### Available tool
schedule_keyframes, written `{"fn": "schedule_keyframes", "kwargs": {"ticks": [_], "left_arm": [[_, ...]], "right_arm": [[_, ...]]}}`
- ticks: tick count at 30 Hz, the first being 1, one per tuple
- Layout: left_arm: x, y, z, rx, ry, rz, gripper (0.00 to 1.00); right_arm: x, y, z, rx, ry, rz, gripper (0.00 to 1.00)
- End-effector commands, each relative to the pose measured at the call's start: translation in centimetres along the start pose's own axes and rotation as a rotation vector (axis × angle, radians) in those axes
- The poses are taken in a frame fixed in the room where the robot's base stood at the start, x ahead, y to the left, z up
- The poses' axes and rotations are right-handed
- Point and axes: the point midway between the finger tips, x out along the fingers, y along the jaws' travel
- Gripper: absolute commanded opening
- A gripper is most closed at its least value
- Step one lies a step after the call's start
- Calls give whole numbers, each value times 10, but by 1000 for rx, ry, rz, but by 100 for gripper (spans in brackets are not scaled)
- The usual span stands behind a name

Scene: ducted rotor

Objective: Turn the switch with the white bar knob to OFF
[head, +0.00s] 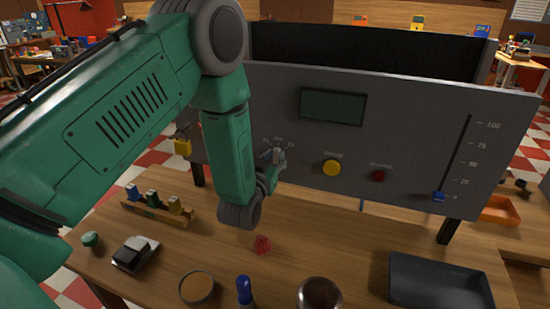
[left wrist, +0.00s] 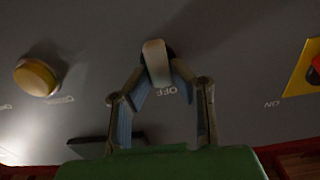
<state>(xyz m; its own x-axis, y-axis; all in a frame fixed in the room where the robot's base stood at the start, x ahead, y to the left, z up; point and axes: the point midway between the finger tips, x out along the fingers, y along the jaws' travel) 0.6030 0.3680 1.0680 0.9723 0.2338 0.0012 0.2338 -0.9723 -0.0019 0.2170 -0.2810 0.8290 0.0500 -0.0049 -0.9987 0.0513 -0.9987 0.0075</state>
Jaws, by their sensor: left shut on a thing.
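The white bar knob (left wrist: 156,62) is on the grey panel (head: 435,125). In the left wrist view it stands between my left gripper's fingertips (left wrist: 158,74), which are shut on its sides. An OFF label, upside down in this view, is printed close to the bar's lower end, and an ON label is farther right. The bar's lower end points roughly toward OFF; the exact setting is hard to tell. In the head view my left gripper (head: 273,165) reaches the panel, and the knob is mostly hidden by it. My right gripper is not in view.
A yellow button (head: 331,168), a red button (head: 378,176) and a slider (head: 439,196) are on the panel right of the gripper. The wooden table below holds a black tray (head: 440,284), a red piece (head: 262,245) and several small items.

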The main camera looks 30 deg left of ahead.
Motion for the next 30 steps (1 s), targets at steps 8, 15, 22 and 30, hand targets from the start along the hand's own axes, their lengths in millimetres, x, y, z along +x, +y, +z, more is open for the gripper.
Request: {"fn": "schedule_keyframes", "kwargs": {"ticks": [8,15,22,30], "left_arm": [[-3,0,7,0,-19,1,32],[-2,0,3,-1,-9,1,38],[-12,0,2,-1,-7,0,38],[-66,0,4,-1,-13,1,38]], "right_arm": [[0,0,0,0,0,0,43],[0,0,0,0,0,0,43],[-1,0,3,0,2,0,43],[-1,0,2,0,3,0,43]]}}
